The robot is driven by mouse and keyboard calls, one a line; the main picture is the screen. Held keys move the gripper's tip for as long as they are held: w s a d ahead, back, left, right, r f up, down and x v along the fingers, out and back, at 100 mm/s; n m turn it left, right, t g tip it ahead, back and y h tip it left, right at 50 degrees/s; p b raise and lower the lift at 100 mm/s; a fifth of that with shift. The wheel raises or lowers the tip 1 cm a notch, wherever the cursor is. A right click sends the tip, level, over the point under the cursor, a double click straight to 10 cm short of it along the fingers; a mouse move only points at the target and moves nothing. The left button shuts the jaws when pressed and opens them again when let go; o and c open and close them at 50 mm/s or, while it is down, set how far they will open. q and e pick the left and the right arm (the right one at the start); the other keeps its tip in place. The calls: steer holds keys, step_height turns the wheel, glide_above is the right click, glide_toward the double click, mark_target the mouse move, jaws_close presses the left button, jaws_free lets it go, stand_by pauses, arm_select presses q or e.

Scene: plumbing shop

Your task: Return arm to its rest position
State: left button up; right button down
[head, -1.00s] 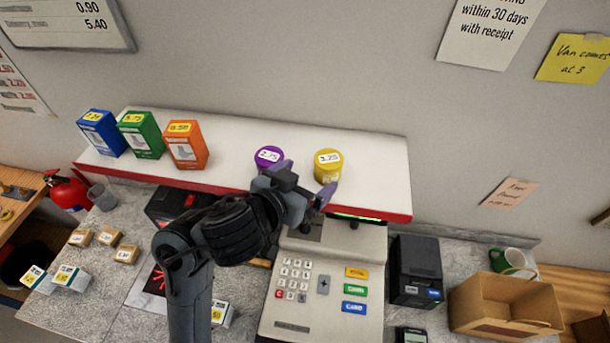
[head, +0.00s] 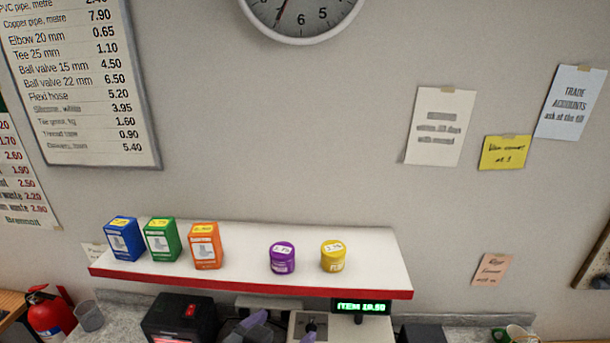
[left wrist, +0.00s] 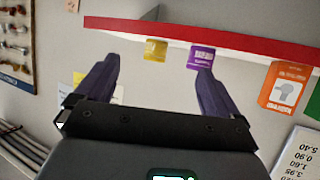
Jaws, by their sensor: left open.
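My left gripper (head: 281,328) shows only in part at the bottom edge of the head view, with its purple fingertips apart, in front of the till and below the shelf. In the left wrist view my left gripper (left wrist: 157,67) is open, with nothing between its fingers. A purple tub (head: 282,257) and a yellow tub (head: 333,256) stand upright on the shelf, clear of the gripper. The left wrist view shows the purple tub (left wrist: 202,55) and the yellow tub (left wrist: 155,50) upside down beyond the fingers. My right gripper is not in view.
The white shelf (head: 370,267) has a red front edge and also holds blue (head: 123,240), green (head: 161,240) and orange (head: 206,246) boxes. Below are a dark device (head: 180,318), the till's green display (head: 361,307) and a fire extinguisher (head: 50,314).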

arm_select(q)
steer(key=s+a+f+n+g+y, duration=0.15)
steer(key=s+f, duration=0.35)
steer(key=f, duration=0.5)
steer(key=s+a+f+n+g+y, duration=0.1)
steer(key=s+a+f+g, duration=0.3)
steer(key=f, duration=0.7)
steer(key=s+a+f+n+g+y, duration=0.1)
steer(key=s+a+f, duration=0.1)
steer(key=s+f, duration=0.3)
steer(key=s+a+f+n+y, duration=0.1)
steer(key=s+a+f, duration=0.15)
steer(key=s, duration=0.35)
steer(key=s+a+r+m+g+y, duration=0.1)
steer(key=s+a, duration=0.3)
steer(key=a, duration=0.3)
steer(key=shift+s+r+g, duration=0.35)
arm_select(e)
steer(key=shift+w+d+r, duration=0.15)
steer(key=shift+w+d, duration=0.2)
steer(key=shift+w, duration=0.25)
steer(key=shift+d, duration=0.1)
